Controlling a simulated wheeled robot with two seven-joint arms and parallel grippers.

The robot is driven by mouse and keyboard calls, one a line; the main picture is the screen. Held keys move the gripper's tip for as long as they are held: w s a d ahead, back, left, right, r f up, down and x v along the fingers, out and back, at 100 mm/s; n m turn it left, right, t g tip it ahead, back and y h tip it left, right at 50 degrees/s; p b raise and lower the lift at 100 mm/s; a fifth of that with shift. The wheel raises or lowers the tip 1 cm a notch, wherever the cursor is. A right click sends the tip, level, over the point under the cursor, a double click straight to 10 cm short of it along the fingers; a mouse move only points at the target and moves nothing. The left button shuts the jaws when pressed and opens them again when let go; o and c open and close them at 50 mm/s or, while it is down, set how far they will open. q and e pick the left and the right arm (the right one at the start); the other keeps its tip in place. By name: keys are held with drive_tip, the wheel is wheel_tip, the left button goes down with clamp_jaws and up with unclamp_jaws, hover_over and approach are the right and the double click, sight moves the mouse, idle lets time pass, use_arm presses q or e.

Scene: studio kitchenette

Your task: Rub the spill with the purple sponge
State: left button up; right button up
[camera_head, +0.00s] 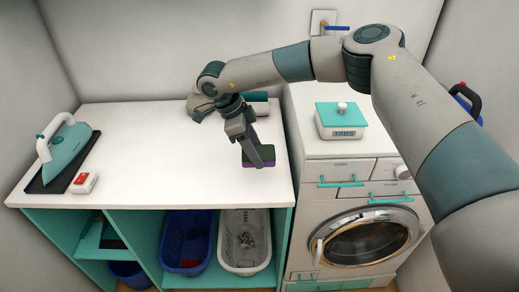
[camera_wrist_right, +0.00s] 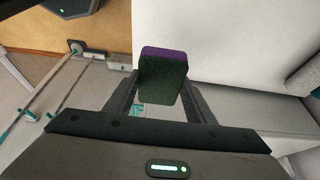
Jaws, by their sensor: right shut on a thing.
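The purple sponge (camera_head: 259,157) has a dark green scouring side and a purple side. It also shows in the right wrist view (camera_wrist_right: 163,78), between the two fingers. My right gripper (camera_head: 252,146) is shut on the sponge at the right part of the white counter (camera_head: 160,150). In the right wrist view my right gripper (camera_wrist_right: 160,98) has a finger on each side of the sponge. I cannot tell whether the sponge touches the counter. I see no spill on the visible counter top; my arm hides part of its back. My left gripper is not in view.
An iron (camera_head: 66,148) stands on a dark pad at the left, beside a small red-and-white box (camera_head: 84,182). A TABS box (camera_head: 340,118) stands on the washing machine (camera_head: 362,240). Blue (camera_head: 172,262) and white (camera_head: 232,262) baskets sit below. The counter's middle is clear.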

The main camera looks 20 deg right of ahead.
drive_tip(key=shift+s+r+n, duration=0.2)
drive_tip(key=shift+s+n, duration=0.2)
drive_tip(key=shift+n, duration=0.1)
drive_tip(key=s+d+r+n+t+y+b, duration=0.1)
drive_tip(key=s+r+n+t, duration=0.1)
drive_tip(key=s+r+n, duration=0.3)
drive_tip(key=s+r+n+t+y+b, duration=0.2)
drive_tip(key=s+r+n, duration=0.3)
drive_tip(key=s+n, duration=0.3)
drive_tip(key=n+t, duration=0.1)
drive_tip(key=n, duration=0.2)
drive_tip(key=shift+d+n+t, duration=0.3)
drive_tip(key=shift+d+n, duration=0.1)
drive_tip(key=shift+s+f, duration=0.1)
drive_tip(key=shift+f, duration=0.05)
